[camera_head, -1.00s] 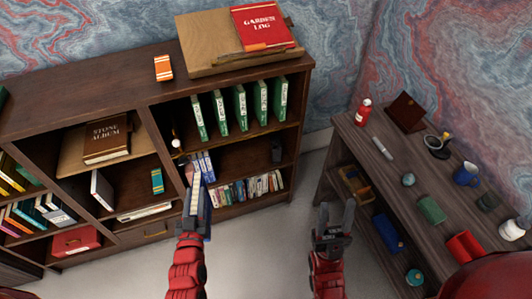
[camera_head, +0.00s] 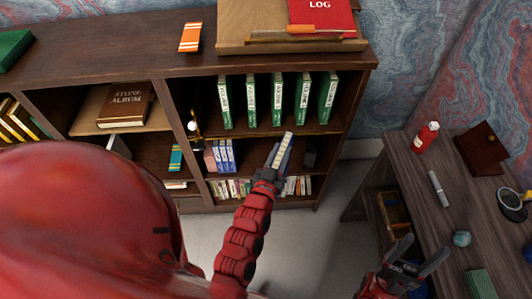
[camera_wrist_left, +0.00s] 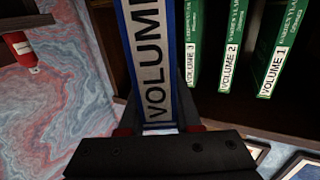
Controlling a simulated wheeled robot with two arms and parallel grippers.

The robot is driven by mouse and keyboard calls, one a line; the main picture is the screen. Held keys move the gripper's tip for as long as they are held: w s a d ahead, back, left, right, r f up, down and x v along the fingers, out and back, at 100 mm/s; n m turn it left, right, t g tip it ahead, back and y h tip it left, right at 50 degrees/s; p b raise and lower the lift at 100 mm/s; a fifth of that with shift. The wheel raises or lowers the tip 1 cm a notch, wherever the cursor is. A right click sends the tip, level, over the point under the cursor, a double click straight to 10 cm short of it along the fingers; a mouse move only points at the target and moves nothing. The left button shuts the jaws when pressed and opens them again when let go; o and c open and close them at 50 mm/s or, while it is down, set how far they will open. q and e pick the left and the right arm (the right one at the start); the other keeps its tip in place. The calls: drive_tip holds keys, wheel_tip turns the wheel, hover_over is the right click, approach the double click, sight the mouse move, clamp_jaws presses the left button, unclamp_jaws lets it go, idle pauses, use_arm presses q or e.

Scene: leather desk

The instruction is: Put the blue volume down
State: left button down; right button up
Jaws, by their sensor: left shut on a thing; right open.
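My left gripper (camera_head: 268,176) is shut on a blue volume (camera_head: 281,152) with a white spine label. It holds the volume tilted in front of the right bay of the bookcase. In the left wrist view the blue volume (camera_wrist_left: 152,60) stands between the fingers (camera_wrist_left: 160,130), its label reading "VOLUME"; its number is hidden. Other blue volumes (camera_head: 224,156) stand together on the middle shelf (camera_head: 250,150), left of the gripper. My right gripper (camera_head: 408,262) is open and empty, low beside the side table.
Green volumes (camera_head: 277,100) stand spaced on the shelf above. Small books (camera_head: 232,188) line the bottom shelf. A gold ornament (camera_head: 194,128) is at left. The side table (camera_head: 415,190) holds a red bottle (camera_head: 425,137).

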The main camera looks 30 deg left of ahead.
use_arm(q)
drive_tip(key=a+f+n+g+y+b, duration=0.1)
drive_tip(key=a+f+n+y+b, duration=0.25)
drive_tip(key=a+f+b, duration=0.5)
drive_tip(key=a+f+n+g+y+b, duration=0.2)
drive_tip(key=a+f+y+b, duration=0.25)
drive_tip(key=f+b, duration=0.65)
drive_tip(key=b+x, duration=0.6)
drive_tip(key=x, duration=1.1)
drive_tip(key=shift+w+h, duration=0.2)
drive_tip(key=shift+h, duration=0.1)
drive_tip(key=shift+m, duration=0.25)
drive_tip(key=c, duration=0.6)
unclamp_jaws()
